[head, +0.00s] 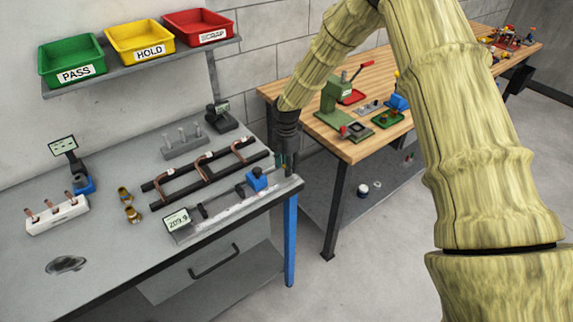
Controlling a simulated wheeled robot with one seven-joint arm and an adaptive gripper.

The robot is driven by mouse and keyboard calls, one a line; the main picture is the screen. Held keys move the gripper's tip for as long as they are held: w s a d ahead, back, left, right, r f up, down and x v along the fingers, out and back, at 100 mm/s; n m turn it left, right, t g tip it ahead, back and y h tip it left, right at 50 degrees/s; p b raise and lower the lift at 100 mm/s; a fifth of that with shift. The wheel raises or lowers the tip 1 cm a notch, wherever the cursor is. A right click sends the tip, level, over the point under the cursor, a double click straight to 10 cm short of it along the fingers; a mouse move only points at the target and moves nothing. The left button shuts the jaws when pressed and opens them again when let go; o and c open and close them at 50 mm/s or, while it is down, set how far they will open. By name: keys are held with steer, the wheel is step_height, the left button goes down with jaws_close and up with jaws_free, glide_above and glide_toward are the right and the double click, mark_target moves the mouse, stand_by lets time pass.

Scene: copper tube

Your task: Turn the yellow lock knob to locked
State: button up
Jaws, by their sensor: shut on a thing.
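My gripper (289,168) points down at the right end of the grey bench, just right of a blue block (257,180) on a long measuring gauge (215,212). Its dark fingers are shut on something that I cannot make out. I cannot pick out a yellow lock knob near the fingers; the gripper may hide it. The gauge has a lit readout (177,220) at its left end that seems to read 209.9. Whether the lock is turned cannot be seen.
Copper tubes (205,160) lie across a black rack (200,178) behind the gauge. Brass fittings (130,205) and a white block (57,217) with copper pieces stand further left. Green, yellow and red bins (140,45) sit on a shelf. A wooden table (350,150) stands right.

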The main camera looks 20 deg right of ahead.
steer(key=shift+m, duration=0.3)
steer(key=m+b, duration=0.2)
steer(key=m, duration=0.2)
steer(key=m+b, duration=0.1)
steer(key=m, duration=0.3)
steer(key=shift+m, duration=0.4)
steer(key=m+b, duration=0.1)
steer(key=m, duration=0.3)
steer(key=shift+w+r+m, duration=0.1)
steer(key=shift+m, duration=2.1)
steer(key=o, duration=1)
